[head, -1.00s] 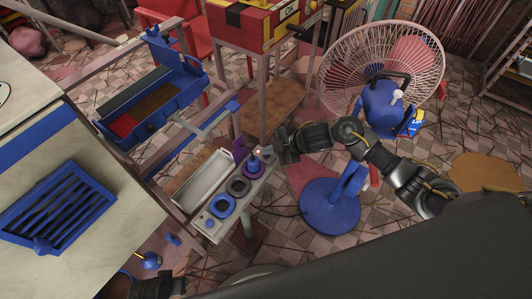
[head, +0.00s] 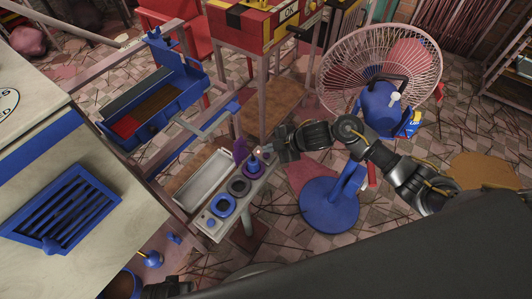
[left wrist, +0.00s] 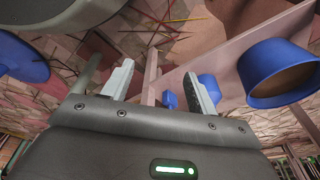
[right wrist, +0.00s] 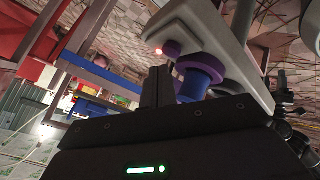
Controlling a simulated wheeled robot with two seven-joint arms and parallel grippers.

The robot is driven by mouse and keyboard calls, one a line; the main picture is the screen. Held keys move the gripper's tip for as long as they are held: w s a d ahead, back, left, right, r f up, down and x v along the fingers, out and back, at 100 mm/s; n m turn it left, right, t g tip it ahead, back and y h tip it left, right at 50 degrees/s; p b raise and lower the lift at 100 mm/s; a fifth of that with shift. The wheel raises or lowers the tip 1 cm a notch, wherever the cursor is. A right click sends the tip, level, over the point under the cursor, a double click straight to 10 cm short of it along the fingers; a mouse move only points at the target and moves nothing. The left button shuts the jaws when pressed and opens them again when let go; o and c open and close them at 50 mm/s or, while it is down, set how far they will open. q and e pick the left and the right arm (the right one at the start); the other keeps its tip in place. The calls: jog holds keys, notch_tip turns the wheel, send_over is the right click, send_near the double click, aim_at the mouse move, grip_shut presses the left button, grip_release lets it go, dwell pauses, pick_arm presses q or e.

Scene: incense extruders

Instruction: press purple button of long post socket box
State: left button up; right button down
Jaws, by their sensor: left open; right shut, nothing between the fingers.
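The long post socket box (head: 231,207) is a grey, narrow box with a row of ring sockets, right of the metal tray in the head view. A blue post (head: 253,165) stands in its purple-ringed far socket. In the right wrist view the box (right wrist: 190,18) carries a small purple knob (right wrist: 172,48), likely the button, beside a glowing orange-red light (right wrist: 158,51). My right gripper (head: 268,154) is shut and empty at the box's far end, close to the knob; I cannot tell whether they touch. My left gripper (left wrist: 160,85) is open and empty, low at the bottom left.
A metal tray (head: 203,178) lies left of the box. A pink-caged fan (head: 380,72) on a blue base (head: 330,205) stands to the right, near my right arm. A pale cabinet with a blue grille (head: 62,207) is at left. A blue cup (left wrist: 250,75) is near my left gripper.

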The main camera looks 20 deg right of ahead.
notch_tip(320, 180, up, 3)
jog(key=p, duration=0.2)
jog(key=shift+f+p, duration=0.2)
jog(key=shift+p, duration=0.1)
notch_tip(320, 180, up, 2)
jog(key=shift+r+p, duration=0.1)
jog(key=shift+p, duration=1.1)
jog(key=shift+r, duration=0.15)
pick_arm(q)
jog(key=s+a+f+g, duration=0.1)
jog(key=s+a+f, duration=0.5)
jog(key=s+f, duration=0.4)
jog(key=shift+s+a+y, duration=0.2)
jog(key=shift+s+y, duration=0.2)
jog(key=shift+s, duration=0.85)
jog(key=shift+f, duration=0.1)
